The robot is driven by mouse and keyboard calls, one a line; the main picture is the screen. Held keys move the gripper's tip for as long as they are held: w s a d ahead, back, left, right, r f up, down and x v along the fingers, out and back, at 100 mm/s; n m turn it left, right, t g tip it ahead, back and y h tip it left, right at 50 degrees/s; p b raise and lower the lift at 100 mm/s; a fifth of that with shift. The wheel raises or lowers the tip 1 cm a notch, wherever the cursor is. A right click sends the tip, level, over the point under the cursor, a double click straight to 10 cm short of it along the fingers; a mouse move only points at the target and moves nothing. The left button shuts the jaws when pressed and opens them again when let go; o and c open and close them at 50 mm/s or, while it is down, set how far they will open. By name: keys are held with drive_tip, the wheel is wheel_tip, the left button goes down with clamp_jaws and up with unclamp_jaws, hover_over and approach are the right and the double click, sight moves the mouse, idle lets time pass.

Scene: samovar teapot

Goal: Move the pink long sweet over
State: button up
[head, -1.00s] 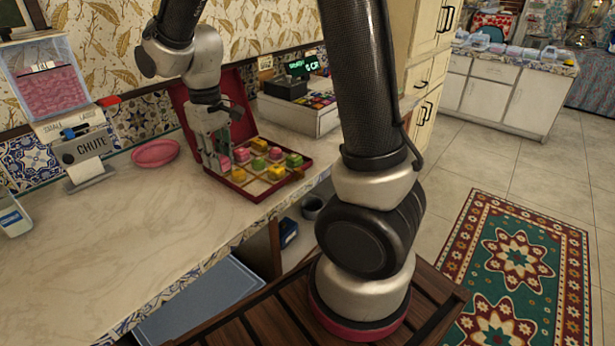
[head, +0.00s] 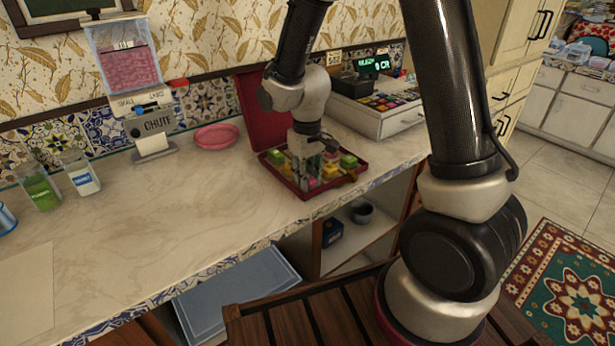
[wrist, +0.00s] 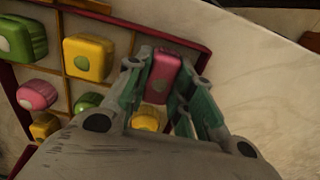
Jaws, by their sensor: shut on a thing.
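The pink long sweet (wrist: 161,76) stands between the fingers of my gripper (wrist: 163,90) in the wrist view. The fingers are shut on it from both sides. It is at the edge of the red compartment box (wrist: 208,50); whether it is clear of the box floor I cannot tell. In the head view my gripper (head: 306,172) points down over the open red box (head: 357,176) and hides part of its contents. Green sweets (wrist: 24,39), yellow sweets (wrist: 87,58) and a round pink sweet (wrist: 37,95) sit in other compartments.
A pink plate (head: 216,137) lies left of the box. Further left stand a chute dispenser (head: 152,128) and jars (head: 80,174). A till (head: 378,108) stands behind right. The counter (head: 190,205) in front of the plate is clear.

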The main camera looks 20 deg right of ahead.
drive_tip(key=shift+f, duration=0.15)
drive_tip(key=o, duration=0.7)
drive_tip(key=shift+c, duration=0.2)
wheel_tip(320, 180, up, 12)
drive_tip(key=s+d+r+m+t, duration=0.1)
drive_tip(key=s+d+r+t, duration=0.1)
drive_tip(key=s+d+r, duration=0.4)
drive_tip(key=s+d+r+m+t, duration=0.2)
drive_tip(key=s+d+r, duration=0.3)
drive_tip(key=s, duration=0.8)
drive_tip(key=d, duration=0.3)
drive_tip(key=shift+d+r+m, duration=0.3)
drive_tip(key=shift+d+r, duration=0.05)
drive_tip(key=shift+d, duration=0.05)
